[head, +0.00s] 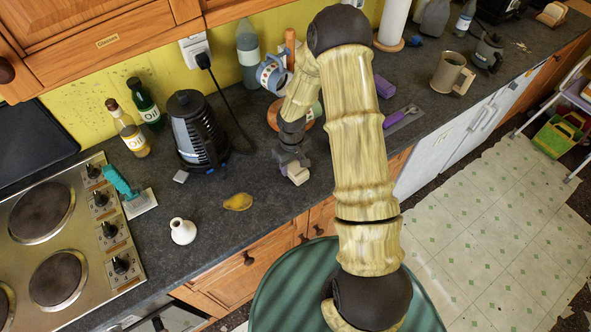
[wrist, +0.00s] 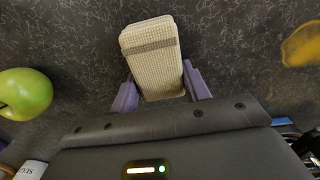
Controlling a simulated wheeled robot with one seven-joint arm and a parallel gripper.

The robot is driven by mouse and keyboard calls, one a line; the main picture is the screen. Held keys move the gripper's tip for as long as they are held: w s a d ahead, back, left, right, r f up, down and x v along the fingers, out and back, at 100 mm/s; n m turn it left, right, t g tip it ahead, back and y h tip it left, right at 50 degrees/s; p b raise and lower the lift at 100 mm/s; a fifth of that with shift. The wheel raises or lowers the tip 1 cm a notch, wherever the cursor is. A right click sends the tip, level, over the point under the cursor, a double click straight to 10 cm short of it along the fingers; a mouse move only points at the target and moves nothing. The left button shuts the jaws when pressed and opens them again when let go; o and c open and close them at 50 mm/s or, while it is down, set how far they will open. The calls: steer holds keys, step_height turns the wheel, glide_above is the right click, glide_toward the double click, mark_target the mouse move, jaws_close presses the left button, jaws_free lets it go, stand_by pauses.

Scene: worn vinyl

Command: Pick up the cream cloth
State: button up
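The cream cloth (wrist: 152,65) is a folded, woven block with a grey-brown stripe. It lies slightly tilted between the two purple fingers of my gripper (wrist: 160,88) in the wrist view, with its far end reaching past them. The fingers are close against its sides; I cannot tell whether they press on it. In the head view the cloth (head: 298,174) is a small pale patch under my gripper (head: 291,164), near the counter's front edge. My gripper partly hides it there. Whether it touches the counter is unclear.
A green apple (wrist: 24,94) is left of my gripper in the wrist view. A blue-patterned mug (head: 273,75) is behind my gripper.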

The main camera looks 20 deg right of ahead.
mark_target(295, 167)
steer(key=c, duration=0.3)
steer(key=shift+r, duration=0.1)
steer(key=shift+c, duration=0.2)
step_height(295, 167, up, 10)
steer(key=shift+f+b, duration=0.1)
steer(key=shift+b, duration=0.9)
steer(key=shift+o, duration=0.6)
steer(key=shift+f+p, duration=0.2)
steer(key=shift+p, duration=0.35)
steer(key=shift+c, duration=0.3)
steer(key=f+m+p, duration=0.2)
steer(key=f+p, duration=0.1)
steer(key=s+f+m+p, duration=0.1)
steer(key=f+m+p, duration=0.1)
steer(key=f+p, duration=0.1)
steer(key=shift+s+d+f, duration=0.15)
steer(key=shift+d+f, duration=0.05)
steer(key=shift+d+f+m, duration=0.1)
steer(key=shift+f+m, duration=0.2)
steer(key=shift+f, duration=0.1)
